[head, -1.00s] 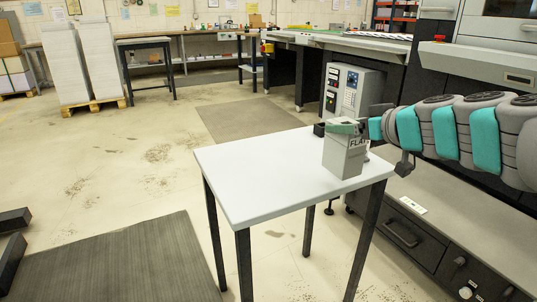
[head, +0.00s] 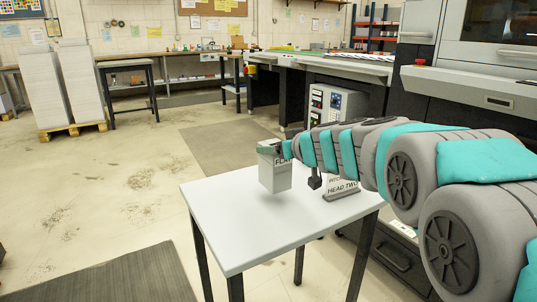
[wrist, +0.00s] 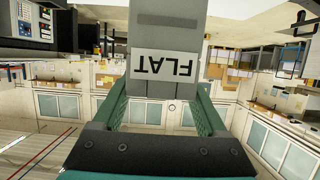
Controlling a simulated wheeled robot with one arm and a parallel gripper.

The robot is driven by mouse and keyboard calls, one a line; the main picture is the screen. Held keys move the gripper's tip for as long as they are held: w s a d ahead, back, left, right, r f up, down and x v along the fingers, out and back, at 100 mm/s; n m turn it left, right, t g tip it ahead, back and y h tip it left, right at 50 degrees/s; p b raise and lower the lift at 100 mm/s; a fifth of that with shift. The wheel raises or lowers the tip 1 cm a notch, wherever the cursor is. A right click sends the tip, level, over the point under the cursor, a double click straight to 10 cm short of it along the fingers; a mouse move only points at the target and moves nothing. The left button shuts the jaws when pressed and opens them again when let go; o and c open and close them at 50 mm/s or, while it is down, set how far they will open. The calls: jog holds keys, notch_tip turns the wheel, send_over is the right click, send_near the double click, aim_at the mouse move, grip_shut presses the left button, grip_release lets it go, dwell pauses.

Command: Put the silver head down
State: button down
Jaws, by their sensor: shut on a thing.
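The silver head is a grey block (head: 275,178) with a white label reading FLAT. The arm hides part of the table.
A sign reading HEAD TWO (head: 343,190) stands on the table to the right of the head, partly behind my arm. A grey machine with a control panel (head: 330,108) is behind the table. The table's front and left parts are bare.

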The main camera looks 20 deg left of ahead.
jog(key=shift+w+a, duration=0.15)
jog(key=shift+a, duration=0.4)
jog(key=shift+w+a, duration=0.15)
jog(key=shift+a, duration=0.35)
jog(key=shift+f, duration=1.75)
jog(key=shift+f+b, duration=0.15)
jog(key=shift+b, duration=0.25)
grip_release()
jog(key=shift+r+p, duration=0.25)
jog(key=shift+p, duration=0.2)
jog(key=b+v, duration=0.2)
jog(key=v, duration=1)
jog(key=shift+b, duration=0.4)
jog(key=shift+s+f, duration=0.1)
